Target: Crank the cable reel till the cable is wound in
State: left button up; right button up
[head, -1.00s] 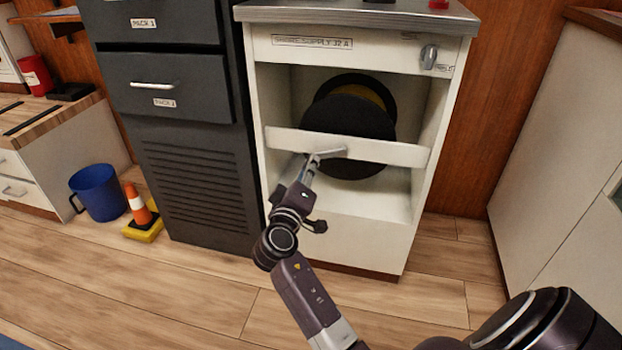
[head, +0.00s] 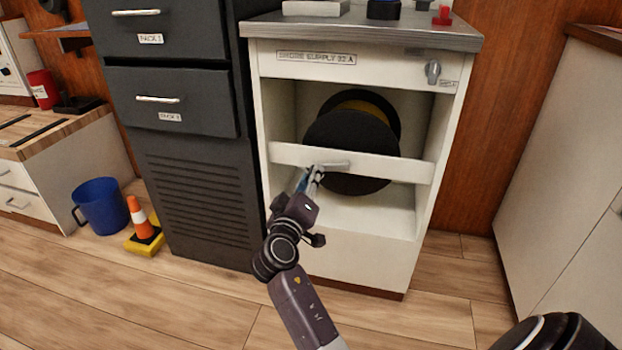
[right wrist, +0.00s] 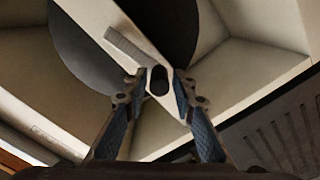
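The cable reel (head: 345,133) is a dark round drum with a little yellow cable showing at its top edge. It sits in the open bay of the white cabinet (head: 365,242), behind a white cross rail (head: 400,167). A short grey crank (head: 335,164) is at the front of the rail, its arm lying nearly level. My right gripper (head: 312,176) is at the crank's left end. In the right wrist view its fingertips (right wrist: 159,84) close around a dark handle end, and the grey crank arm (right wrist: 130,48) lies just beyond. My left gripper is out of view.
A dark drawer cabinet (head: 200,190) stands close to the left of the bay. A blue mug-shaped bucket (head: 101,205) and an orange cone (head: 141,220) on a yellow base are on the floor at left. The floor in front is clear. A pale cabinet (head: 560,190) stands at right.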

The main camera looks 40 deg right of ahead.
jog(key=shift+o, duration=0.7)
notch_tip(320, 180, up, 10)
jog(key=shift+c, duration=0.3)
